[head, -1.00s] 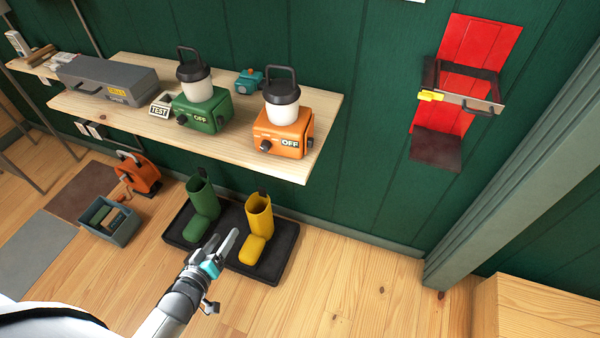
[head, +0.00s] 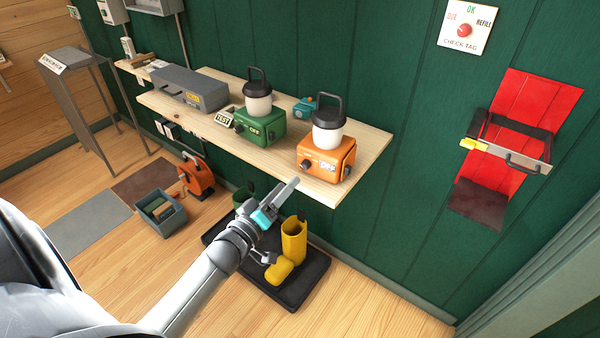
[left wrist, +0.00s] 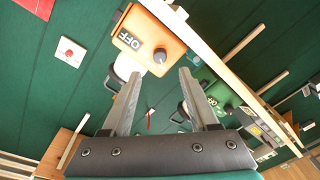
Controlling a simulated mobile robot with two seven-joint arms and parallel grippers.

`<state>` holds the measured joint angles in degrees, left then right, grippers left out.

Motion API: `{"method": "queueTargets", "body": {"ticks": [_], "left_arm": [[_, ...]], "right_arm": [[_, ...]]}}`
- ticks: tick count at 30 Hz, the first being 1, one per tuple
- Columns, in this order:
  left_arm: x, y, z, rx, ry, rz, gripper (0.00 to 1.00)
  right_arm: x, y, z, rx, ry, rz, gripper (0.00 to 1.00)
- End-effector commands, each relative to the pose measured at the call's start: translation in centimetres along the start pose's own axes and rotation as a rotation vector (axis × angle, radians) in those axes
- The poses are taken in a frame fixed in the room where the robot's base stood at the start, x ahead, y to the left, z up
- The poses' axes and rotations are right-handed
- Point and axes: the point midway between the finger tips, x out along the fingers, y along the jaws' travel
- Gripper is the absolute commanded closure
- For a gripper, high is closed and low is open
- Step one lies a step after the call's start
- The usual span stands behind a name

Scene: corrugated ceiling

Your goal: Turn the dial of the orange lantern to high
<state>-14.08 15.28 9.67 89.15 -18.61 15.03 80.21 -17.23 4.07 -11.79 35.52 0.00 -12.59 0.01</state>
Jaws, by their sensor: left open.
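The orange lantern (head: 340,154) stands upright at the right end of the wooden shelf, with a white globe and a black top handle. Its front carries a dark dial (head: 306,166) and a label that reads OFF. In the left wrist view the orange lantern (left wrist: 168,38) appears tilted, with the OFF label (left wrist: 130,40) and the dial (left wrist: 160,56) beyond the fingertips. My left gripper (head: 292,184) is open and empty, below and in front of the lantern, apart from it. It also shows in the left wrist view (left wrist: 160,75). My right gripper is not in view.
A green lantern (head: 260,127) stands left of the orange one on the shelf (head: 215,118). A small teal object (head: 304,107) sits behind, and a grey toolbox (head: 188,88) further left. Boots stand in a black tray (head: 290,293) below. A red wall panel (head: 535,100) with a bracket is at right.

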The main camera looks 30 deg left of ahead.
Motion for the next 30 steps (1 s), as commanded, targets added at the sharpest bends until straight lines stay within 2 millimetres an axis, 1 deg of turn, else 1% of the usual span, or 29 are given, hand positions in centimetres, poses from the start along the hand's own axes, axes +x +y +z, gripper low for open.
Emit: {"method": "queueTargets", "body": {"ticks": [1,6,12,18,27,30], "left_arm": [[1.0,-0.1,0.0,0.001,0.001,0.001,0.40],[3.8,-0.1,0.1,0.002,0.001,0.001,0.40],[6.2,-0.1,0.0,0.001,0.000,-0.001,0.40],[7.2,-0.1,0.1,0.002,-0.001,-0.001,0.40],[7.3,-0.1,0.0,0.001,-0.001,-0.002,0.40],[7.3,-0.1,0.0,0.001,-0.001,-0.002,0.51]], "right_arm": [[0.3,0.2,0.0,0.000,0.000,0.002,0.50],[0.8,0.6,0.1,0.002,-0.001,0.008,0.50],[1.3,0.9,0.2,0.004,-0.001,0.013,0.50],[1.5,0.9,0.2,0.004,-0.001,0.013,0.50],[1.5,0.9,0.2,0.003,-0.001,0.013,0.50],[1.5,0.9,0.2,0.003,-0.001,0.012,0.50]]}}
